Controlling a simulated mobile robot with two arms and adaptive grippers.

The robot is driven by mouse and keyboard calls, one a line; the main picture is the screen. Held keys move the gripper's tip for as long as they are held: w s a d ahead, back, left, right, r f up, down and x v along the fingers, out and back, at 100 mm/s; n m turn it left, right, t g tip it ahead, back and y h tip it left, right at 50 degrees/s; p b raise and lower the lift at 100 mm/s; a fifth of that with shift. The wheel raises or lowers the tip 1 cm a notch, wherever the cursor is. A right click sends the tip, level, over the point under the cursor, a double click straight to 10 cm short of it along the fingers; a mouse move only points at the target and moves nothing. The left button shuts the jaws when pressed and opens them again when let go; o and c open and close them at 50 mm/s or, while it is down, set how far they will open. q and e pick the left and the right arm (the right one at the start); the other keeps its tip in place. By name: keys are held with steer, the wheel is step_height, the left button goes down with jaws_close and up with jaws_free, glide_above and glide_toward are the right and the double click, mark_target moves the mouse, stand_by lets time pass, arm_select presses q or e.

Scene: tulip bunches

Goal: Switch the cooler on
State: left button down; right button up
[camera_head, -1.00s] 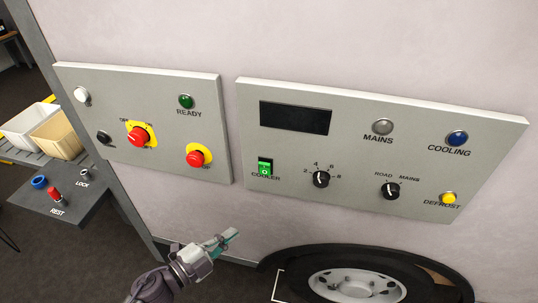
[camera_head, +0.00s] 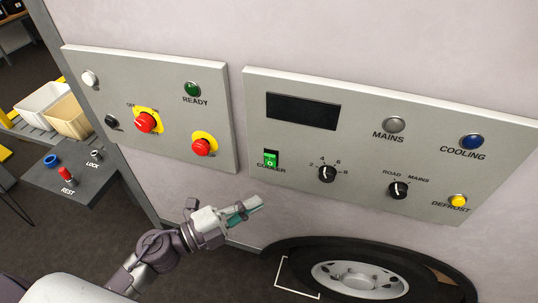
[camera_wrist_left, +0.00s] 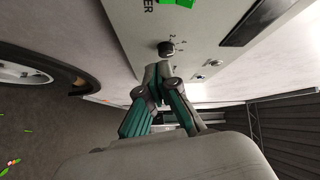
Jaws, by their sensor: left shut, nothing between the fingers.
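The green COOLER rocker switch (camera_head: 271,159) is at the lower left of the right-hand grey panel (camera_head: 365,208). It also shows at the top edge of the left wrist view (camera_wrist_left: 178,2), partly cut off. I cannot tell from these frames which way the rocker is pressed. My left gripper (camera_head: 254,204) is shut and empty. In the head view it appears below the switch, apart from it, with fingers pointing right. In the left wrist view its teal fingers (camera_wrist_left: 160,75) point toward the panel's dial. My right gripper is not in view.
The panel also has a dark display (camera_head: 303,111), a numbered dial (camera_head: 327,173), a ROAD/MAINS knob (camera_head: 398,189), a COOLING lamp (camera_head: 471,141) and a yellow DEFROST button (camera_head: 458,201). A left panel (camera_head: 165,75) carries red knobs. A wheel (camera_head: 360,275) is below. A grey shelf (camera_head: 70,195) is at left.

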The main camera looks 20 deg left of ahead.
arm_select(q)
steer(key=p, duration=0.2)
glide_toward(284, 157)
steer(key=d, duration=0.3)
steer(key=shift+w+f+p, duration=0.1)
steer(key=shift+w+p, duration=0.3)
steer(key=shift+w, duration=0.55)
steer(key=shift+d, duration=0.1)
steer(key=shift+w+p, duration=0.3)
steer(key=shift+w, duration=0.1)
steer(key=shift+w+r, duration=0.3)
steer(key=shift+w, duration=0.1)
stand_by(1.0)
steer(key=shift+s, duration=0.15)
steer(key=shift+s+f, duration=0.25)
steer(key=shift+s, duration=0.5)
